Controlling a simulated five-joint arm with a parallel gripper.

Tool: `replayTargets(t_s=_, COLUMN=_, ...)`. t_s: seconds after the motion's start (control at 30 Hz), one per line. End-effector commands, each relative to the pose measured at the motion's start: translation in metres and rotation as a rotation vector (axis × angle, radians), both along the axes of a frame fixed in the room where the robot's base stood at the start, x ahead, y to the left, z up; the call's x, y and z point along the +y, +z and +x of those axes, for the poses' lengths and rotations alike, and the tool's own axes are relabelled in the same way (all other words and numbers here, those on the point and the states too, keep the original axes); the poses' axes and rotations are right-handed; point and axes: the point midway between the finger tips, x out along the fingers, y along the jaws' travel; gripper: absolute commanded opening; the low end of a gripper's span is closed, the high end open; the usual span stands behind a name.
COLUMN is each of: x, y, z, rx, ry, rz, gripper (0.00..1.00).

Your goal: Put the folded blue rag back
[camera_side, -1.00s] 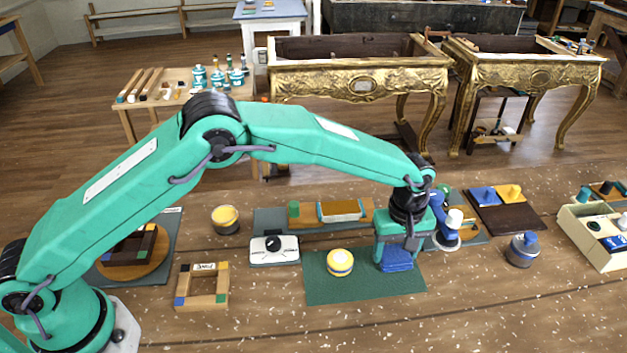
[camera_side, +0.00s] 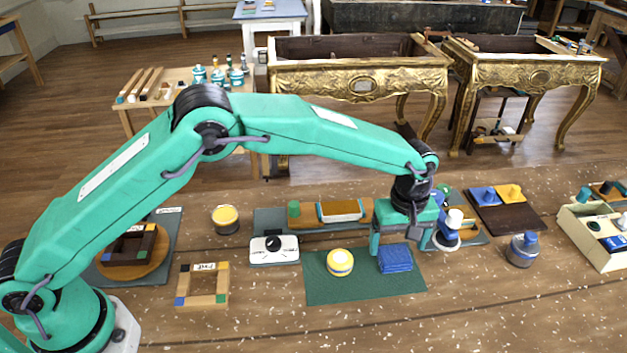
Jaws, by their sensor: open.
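The folded blue rag (camera_side: 395,258) lies flat on the right part of the dark green mat (camera_side: 340,290). My gripper (camera_side: 398,246) is open, its jaws spread just above and behind the rag, one finger to the rag's left and one to its right. The rag is clear of the jaws as far as I can see.
A white box with a black knob (camera_side: 274,250) and a wooden frame (camera_side: 203,286) are to the left. A blue-topped grey jar (camera_side: 522,249) and a cream crate (camera_side: 592,240) are to the right. The front bench area is clear.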

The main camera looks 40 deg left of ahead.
Motion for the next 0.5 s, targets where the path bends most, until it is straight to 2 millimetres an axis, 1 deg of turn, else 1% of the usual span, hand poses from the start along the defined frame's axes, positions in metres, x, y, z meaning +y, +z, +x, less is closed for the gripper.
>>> replayTargets(t_s=0.03, x=0.0, y=0.009, z=0.001, rx=-0.003, ry=0.0, rz=-0.001, gripper=0.82)
replayTargets(t_s=0.3, x=0.0, y=0.054, z=0.001, rx=-0.004, ry=0.0, rz=-0.002, gripper=0.82)
replayTargets(t_s=0.5, x=0.0, y=0.08, z=0.001, rx=-0.003, ry=0.0, rz=-0.001, gripper=0.82)
